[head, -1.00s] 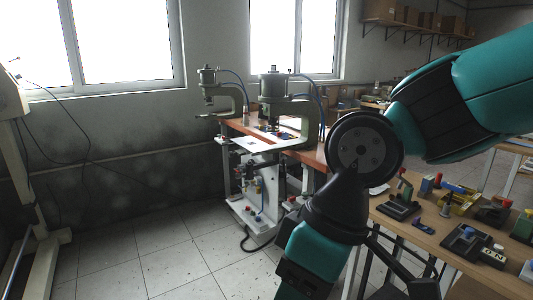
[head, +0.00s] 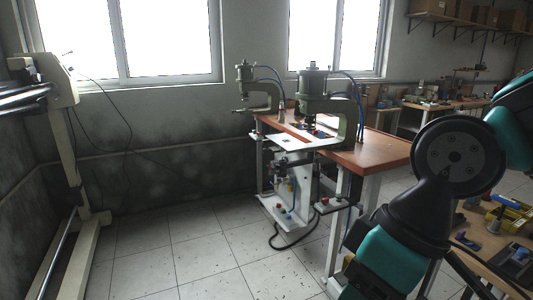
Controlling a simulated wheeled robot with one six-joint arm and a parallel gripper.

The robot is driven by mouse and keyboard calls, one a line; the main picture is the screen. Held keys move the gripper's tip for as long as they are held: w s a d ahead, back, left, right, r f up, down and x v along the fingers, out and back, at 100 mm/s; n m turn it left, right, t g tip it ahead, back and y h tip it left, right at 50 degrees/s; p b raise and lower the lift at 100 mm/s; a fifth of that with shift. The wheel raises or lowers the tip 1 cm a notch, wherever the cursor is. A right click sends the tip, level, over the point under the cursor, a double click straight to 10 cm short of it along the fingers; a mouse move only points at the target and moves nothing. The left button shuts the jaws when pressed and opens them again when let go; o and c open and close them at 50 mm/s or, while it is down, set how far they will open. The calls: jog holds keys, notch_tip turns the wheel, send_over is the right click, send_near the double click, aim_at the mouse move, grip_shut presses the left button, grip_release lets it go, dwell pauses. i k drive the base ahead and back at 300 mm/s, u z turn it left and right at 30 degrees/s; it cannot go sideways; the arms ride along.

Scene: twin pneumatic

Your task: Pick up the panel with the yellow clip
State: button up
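I cannot make out a panel with a yellow clip for certain in the head view. A yellow object (head: 512,211) lies on the wooden bench at the lower right, partly cut by the frame edge. It is too small to tell whether it is a clip. White flat plates lie at the twin pneumatic machine (head: 314,95), one of them a pale plate (head: 283,140) on its near side. My arm comes in from the right and bends downward at the lower right. My gripper is outside the picture.
The machine's orange-brown table (head: 375,151) stands in the middle, left of my arm. The wooden bench (head: 482,238) at the lower right holds small black fixtures. A grey-white stand (head: 62,150) is at the left. The tiled floor (head: 205,262) between is clear.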

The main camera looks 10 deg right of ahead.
aim_at(301, 124)
jog(key=k, duration=0.65)
jog(key=u, duration=0.4)
jog(key=i, duration=1.5)
jog(key=u, duration=0.35)
jog(key=i, duration=3.8)
jog(key=z, duration=1.05)
jog(key=i, duration=0.9)
jog(key=z, duration=1.7)
jog(key=i, duration=0.85)
jog(key=z, duration=0.5)
